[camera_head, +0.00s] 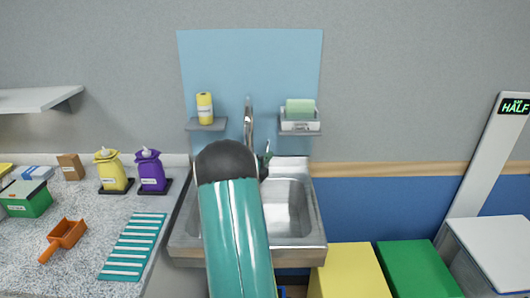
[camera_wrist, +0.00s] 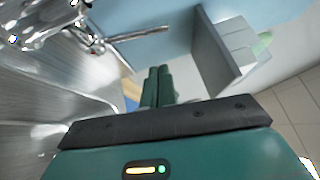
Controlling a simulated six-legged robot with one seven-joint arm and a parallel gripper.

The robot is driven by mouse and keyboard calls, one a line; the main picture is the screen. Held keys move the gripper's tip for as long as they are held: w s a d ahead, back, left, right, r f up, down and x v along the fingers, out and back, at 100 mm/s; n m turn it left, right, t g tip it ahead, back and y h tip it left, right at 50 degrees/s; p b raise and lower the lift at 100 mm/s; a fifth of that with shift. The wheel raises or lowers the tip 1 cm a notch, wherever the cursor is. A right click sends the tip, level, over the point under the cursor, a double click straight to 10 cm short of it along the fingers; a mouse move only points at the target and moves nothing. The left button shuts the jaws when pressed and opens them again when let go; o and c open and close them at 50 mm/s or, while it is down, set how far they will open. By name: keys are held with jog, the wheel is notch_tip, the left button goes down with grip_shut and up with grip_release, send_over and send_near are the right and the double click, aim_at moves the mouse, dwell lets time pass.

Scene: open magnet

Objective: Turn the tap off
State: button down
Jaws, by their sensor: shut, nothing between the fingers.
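The tap (camera_head: 248,118) is a tall chrome spout standing behind the sink (camera_head: 290,207) against the light blue wall panel. Its lower part is hidden behind my arm in the head view. In the wrist view, shiny tap metal (camera_wrist: 48,22) fills the upper left, and a thin metal rod (camera_wrist: 140,34) points right from it. I cannot tell whether that rod is the handle. My gripper (camera_wrist: 158,72) is shut and empty, its dark green fingers together below the rod. I see a gap between them in the picture; contact is not clear. In the head view my arm mostly hides the gripper.
A shelf with a green sponge (camera_head: 300,106) is right of the tap; it shows close to my fingers in the wrist view (camera_wrist: 218,50). A yellow bottle (camera_head: 204,107) stands on a left shelf. The left counter holds yellow and purple dispensers (camera_head: 151,171). Yellow and green boxes stand at right.

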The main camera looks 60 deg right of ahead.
jog(key=w+d, duration=0.2)
jog(key=d, duration=0.1)
jog(key=shift+w+r, duration=0.3)
jog(key=shift+r, duration=0.05)
